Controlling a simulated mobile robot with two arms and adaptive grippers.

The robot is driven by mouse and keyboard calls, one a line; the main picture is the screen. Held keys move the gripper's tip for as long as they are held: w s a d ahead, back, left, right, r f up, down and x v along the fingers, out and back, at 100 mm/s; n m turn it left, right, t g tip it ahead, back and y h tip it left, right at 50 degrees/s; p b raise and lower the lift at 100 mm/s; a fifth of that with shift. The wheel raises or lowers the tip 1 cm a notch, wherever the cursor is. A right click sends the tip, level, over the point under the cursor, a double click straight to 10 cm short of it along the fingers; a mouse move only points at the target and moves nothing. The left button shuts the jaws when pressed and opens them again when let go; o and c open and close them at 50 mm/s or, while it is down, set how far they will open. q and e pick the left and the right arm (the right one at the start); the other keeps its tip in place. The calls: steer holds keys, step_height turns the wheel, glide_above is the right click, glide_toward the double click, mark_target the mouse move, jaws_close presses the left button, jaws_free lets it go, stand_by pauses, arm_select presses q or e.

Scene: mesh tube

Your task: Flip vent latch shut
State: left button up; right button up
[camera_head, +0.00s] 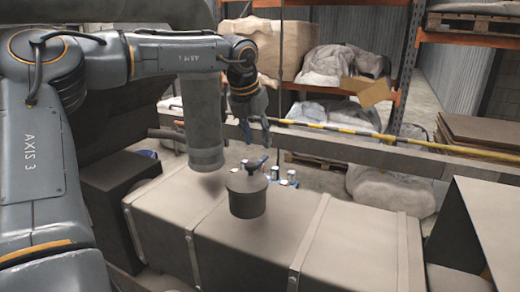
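A short dark round vent cap (247,199) stands on top of a long beige ribbed box (345,245). A small dark blue latch (257,164) sits on the cap and sticks up at a tilt toward the right. My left gripper (257,138) points down above and beyond the latch, apart from it. Its two fingers are spread with nothing seen between them. My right gripper is not in view.
A thick grey vertical pipe (203,120) stands just left of the cap. Several small cans (292,175) are behind it. A yellow-black striped bar (400,140) runs behind the box. Shelving with wrapped loads (345,65) is farther back.

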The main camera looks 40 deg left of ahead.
arm_select(q)
steer(key=v, duration=0.6)
stand_by(0.5)
